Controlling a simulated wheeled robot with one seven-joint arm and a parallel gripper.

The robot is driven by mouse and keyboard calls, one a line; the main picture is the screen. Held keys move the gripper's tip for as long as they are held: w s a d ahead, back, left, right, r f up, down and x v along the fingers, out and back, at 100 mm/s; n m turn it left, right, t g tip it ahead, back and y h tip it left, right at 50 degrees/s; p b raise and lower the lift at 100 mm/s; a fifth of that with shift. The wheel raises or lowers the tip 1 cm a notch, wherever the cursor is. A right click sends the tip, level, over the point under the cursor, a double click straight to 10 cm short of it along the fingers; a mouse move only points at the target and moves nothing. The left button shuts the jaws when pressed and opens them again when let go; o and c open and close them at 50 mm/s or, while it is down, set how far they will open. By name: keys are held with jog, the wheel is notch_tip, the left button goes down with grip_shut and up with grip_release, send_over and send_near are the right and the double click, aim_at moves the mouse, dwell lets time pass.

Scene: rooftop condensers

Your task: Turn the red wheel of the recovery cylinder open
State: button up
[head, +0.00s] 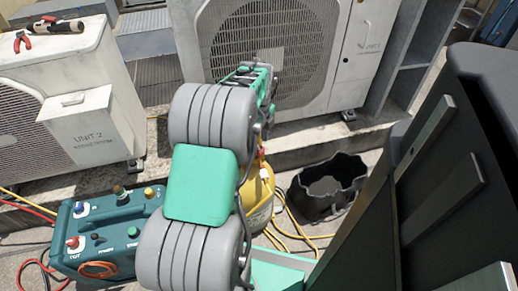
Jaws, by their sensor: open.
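The yellow recovery cylinder (262,192) stands on the ground behind my arm, which covers its left side. A small red part at its top, likely the red wheel (262,153), shows just right of my arm and is mostly hidden. My gripper (262,82) is at the far end of my arm, in front of the unit 1 grille. It looks above and beyond the cylinder, apart from the wheel. It is open, with its fingertips partly hidden by my arm and nothing seen in it.
A teal machine (105,235) with knobs and hoses stands left of the cylinder. A black open bucket (325,187) and yellow hoses (283,222) lie right. Condenser unit 1 (352,60) is behind; unit 2 (80,125), with red pliers (22,42) on top, is left.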

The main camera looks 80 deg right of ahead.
aim_at(259, 152)
notch_tip(259, 152, down, 3)
jog(key=shift+r, duration=0.15)
jog(key=shift+c, duration=0.2)
jog(key=shift+w+r, duration=0.1)
grip_shut()
